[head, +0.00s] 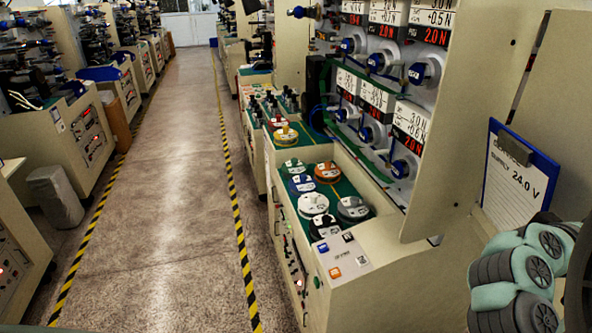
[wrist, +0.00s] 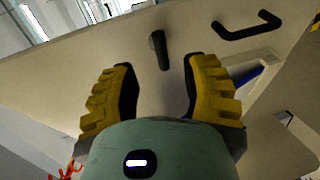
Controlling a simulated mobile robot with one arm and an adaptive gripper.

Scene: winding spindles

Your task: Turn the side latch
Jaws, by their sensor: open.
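The side latch (wrist: 158,48) is a short dark lever on a beige panel (wrist: 90,50) in the wrist view. It points nearly straight down the picture, with its lower end tilted slightly right. My gripper (wrist: 162,76) has two ribbed yellow fingers, spread apart and empty. The latch's lower end lies in line with the gap between the fingertips. I see no contact, and the remaining depth is hard to judge. I cannot make out the latch or my fingers in the head view, where my arm (head: 520,270) shows at the lower right.
A black bar handle (wrist: 247,27) is right of the latch. A blue-edged clipboard (head: 517,175) hangs on the machine's side in the head view. The machine's bench (head: 375,235) holds several spools. The aisle floor (head: 175,200) at left is clear between striped lines.

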